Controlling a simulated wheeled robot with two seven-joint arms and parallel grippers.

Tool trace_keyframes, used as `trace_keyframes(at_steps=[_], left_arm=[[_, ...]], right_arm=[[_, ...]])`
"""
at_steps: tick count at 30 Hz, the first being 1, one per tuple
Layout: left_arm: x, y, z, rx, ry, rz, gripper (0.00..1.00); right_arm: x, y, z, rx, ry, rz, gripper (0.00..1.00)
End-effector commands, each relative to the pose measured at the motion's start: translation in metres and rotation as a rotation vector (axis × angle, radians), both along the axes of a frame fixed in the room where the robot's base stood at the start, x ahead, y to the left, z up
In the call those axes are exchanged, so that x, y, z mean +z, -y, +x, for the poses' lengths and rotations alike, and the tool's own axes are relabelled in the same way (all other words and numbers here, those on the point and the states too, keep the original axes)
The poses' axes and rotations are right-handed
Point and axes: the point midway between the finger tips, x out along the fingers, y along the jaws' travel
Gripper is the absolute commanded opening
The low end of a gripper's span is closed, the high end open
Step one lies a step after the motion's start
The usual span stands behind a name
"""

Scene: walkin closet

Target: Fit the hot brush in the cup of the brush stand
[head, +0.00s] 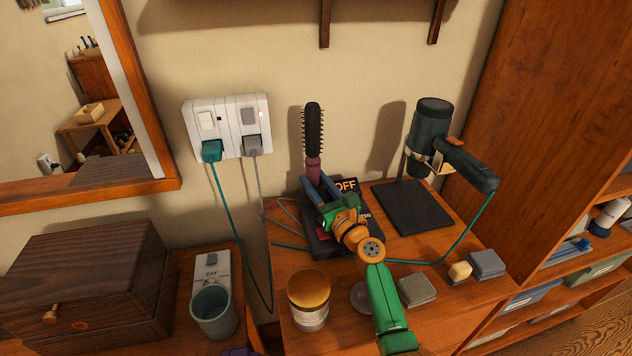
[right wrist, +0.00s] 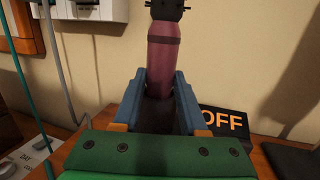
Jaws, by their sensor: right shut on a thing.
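The hot brush (head: 313,135) stands upright with its black bristled barrel at the top and a purple handle below. My right gripper (head: 318,186) is shut on the handle, which also shows between the fingers in the right wrist view (right wrist: 163,60). Below and behind the gripper is a dark base (head: 326,248) on the wooden top, with an OFF sign (head: 346,185) at its back. My gripper and arm hide much of this base, and I cannot make out a cup there or whether the handle's lower end touches anything. My left gripper is not in view.
A dark hair dryer (head: 431,135) hangs in a holder over a black mat (head: 412,208). A jar (head: 309,300) and small blocks (head: 417,290) lie near the front. A teal cup (head: 213,312) and dark box (head: 82,280) stand left. Cords run from the wall outlet (head: 228,127).

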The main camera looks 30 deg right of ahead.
Motion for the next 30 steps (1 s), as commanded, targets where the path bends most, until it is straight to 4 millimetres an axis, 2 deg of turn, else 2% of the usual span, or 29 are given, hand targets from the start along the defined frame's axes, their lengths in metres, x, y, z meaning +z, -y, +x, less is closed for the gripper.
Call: trace_keyframes(at_steps=[13, 14, 17, 26, 30], left_arm=[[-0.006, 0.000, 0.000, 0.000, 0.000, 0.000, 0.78], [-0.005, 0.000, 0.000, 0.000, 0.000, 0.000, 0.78], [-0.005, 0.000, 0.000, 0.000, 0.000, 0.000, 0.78], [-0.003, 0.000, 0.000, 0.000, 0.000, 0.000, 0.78], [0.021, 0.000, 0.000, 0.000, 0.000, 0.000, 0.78]], right_arm=[[-0.005, 0.000, 0.000, 0.000, 0.001, 0.000, 0.00], [-0.005, 0.000, 0.000, 0.000, 0.001, 0.000, 0.50], [-0.005, 0.000, 0.000, 0.000, 0.001, 0.000, 0.77], [-0.004, 0.000, 0.000, 0.000, -0.002, 0.000, 0.77], [0.021, 0.000, 0.000, 0.000, -0.001, -0.001, 0.77]])
